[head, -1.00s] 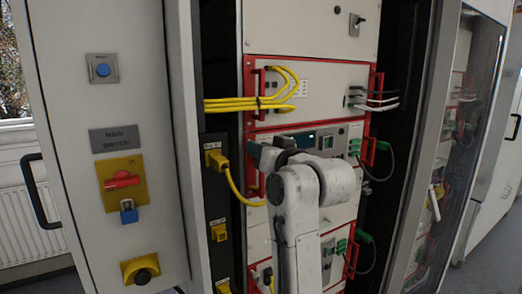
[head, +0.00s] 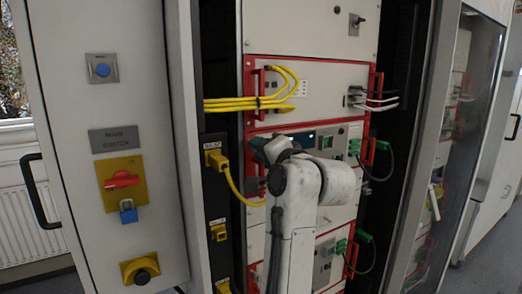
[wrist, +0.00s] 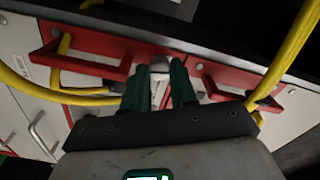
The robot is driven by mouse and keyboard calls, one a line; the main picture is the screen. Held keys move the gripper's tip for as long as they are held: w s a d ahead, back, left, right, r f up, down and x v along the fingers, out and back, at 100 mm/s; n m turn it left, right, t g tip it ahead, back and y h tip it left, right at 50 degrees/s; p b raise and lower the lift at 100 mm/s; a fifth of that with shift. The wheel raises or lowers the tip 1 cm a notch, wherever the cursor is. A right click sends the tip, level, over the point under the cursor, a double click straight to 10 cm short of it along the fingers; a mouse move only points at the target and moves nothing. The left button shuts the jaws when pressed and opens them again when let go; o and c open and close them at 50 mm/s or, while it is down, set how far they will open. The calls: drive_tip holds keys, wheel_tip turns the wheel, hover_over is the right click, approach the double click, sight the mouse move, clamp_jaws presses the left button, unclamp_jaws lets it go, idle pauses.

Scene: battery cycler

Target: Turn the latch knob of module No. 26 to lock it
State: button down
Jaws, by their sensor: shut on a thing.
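In the wrist view, the two dark green fingers of my gripper (wrist: 158,88) close on a pale grey latch knob (wrist: 159,68) from both sides. The knob sits at a red-framed module front (wrist: 110,62), between two red handles. In the head view, my gripper (head: 257,152) is at the left side of a red-edged module (head: 325,140) with a small display, partly hidden by my arm. The knob is hidden there. I cannot read a module number, nor tell the knob's exact angle.
A yellow cable (head: 229,182) runs from a socket strip to the module beside my gripper. A yellow cable (wrist: 290,50) also passes close right of my fingers in the wrist view. Green plugs (head: 368,147) with dark cables are at the module's right. The cabinet door (head: 120,220) stands left.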

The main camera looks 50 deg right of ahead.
drive_tip(key=shift+m, duration=1.1)
drive_tip(key=c, duration=0.9)
unclamp_jaws()
drive_tip(key=shift+f, duration=0.1)
